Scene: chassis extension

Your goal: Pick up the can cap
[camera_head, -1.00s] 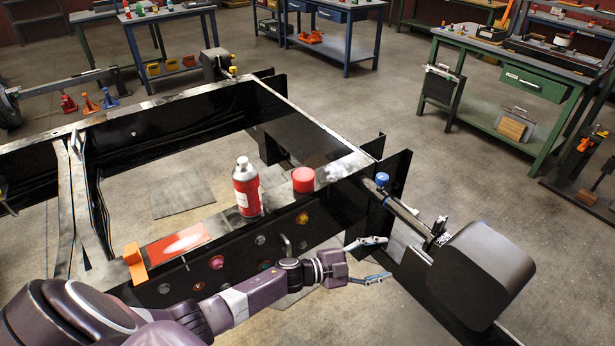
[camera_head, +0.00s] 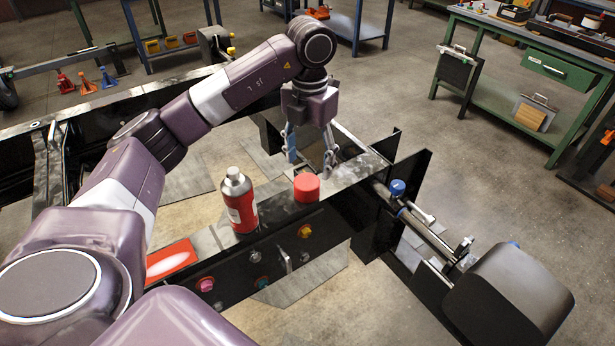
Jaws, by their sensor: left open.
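The red can cap (camera_head: 306,188) sits on the top face of the black chassis beam, right of the red and white spray can (camera_head: 240,202). The can stands upright with a bare silver top. My left gripper (camera_head: 312,165) points down, with its two fingers spread and empty. Its fingertips show just above the cap in the picture, seemingly behind and above it, and do not appear to touch it. My right gripper is out of view.
A red and white card (camera_head: 170,261) lies on the beam at left. A blue-topped fitting (camera_head: 397,187) and a large dark box (camera_head: 508,300) are at right. A green workbench (camera_head: 530,60) stands farther back, with open floor before it.

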